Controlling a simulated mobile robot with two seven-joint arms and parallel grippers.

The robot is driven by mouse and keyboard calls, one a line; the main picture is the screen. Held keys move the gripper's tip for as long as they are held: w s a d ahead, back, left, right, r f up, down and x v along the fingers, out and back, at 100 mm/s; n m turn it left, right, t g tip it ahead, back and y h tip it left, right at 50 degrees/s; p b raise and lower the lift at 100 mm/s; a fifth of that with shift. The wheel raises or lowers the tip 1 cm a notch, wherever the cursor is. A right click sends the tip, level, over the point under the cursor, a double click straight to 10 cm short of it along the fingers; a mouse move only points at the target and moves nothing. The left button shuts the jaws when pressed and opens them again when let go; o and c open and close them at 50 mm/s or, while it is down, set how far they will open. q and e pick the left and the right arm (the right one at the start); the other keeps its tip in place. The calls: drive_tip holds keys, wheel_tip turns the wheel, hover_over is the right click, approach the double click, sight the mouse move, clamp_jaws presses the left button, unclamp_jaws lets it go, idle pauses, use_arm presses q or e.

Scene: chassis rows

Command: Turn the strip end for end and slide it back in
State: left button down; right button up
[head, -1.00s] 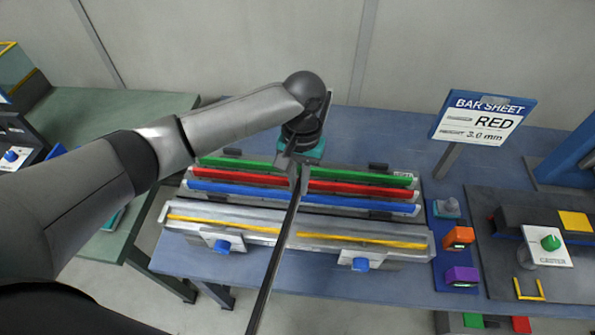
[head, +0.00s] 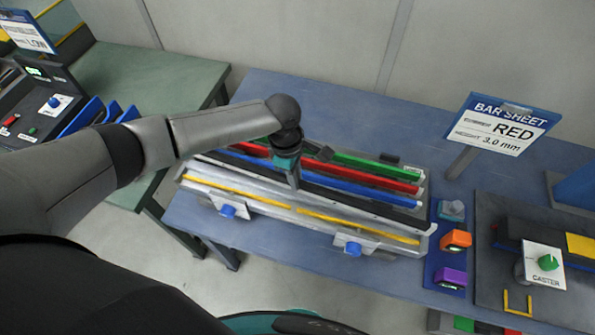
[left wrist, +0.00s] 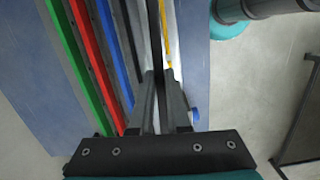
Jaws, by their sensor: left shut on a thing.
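My left gripper (head: 294,186) is shut on a long thin black strip (head: 372,201), pointing down over the rack of colored bars. The strip lies roughly parallel to the bars, between the blue bar (head: 350,186) and the pale front rail (head: 330,209). In the left wrist view the strip (left wrist: 154,38) runs up from between my fingers (left wrist: 158,76), beside the yellow line. I cannot tell whether it is seated in a slot or just above. My gripper hides part of the strip. My right gripper is not in view.
Green (head: 370,164) and red (head: 385,182) bars lie behind the blue one. Two blue-knobbed clamps (head: 353,247) stand along the front. A sign reading RED, 3.0 mm (head: 503,126) stands at the back right. Orange (head: 456,240) and purple (head: 450,277) blocks sit right of the rack.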

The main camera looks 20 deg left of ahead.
use_arm(q)
drive_tip(key=shift+f+n, duration=0.15)
drive_tip(key=shift+n, duration=0.15)
drive_tip(key=shift+f+b, duration=0.65)
drive_tip(key=shift+f, duration=0.15)
wheel_tip(320, 180, down, 3)
drive_tip(key=b, duration=0.3)
drive_tip(key=shift+b, duration=0.3)
drive_tip(key=shift+f+p, duration=0.1)
drive_tip(key=shift+p, duration=0.45)
drive_tip(key=shift+p, duration=0.5)
drive_tip(key=shift+f+b, duration=0.6)
drive_tip(key=shift+f, duration=0.7)
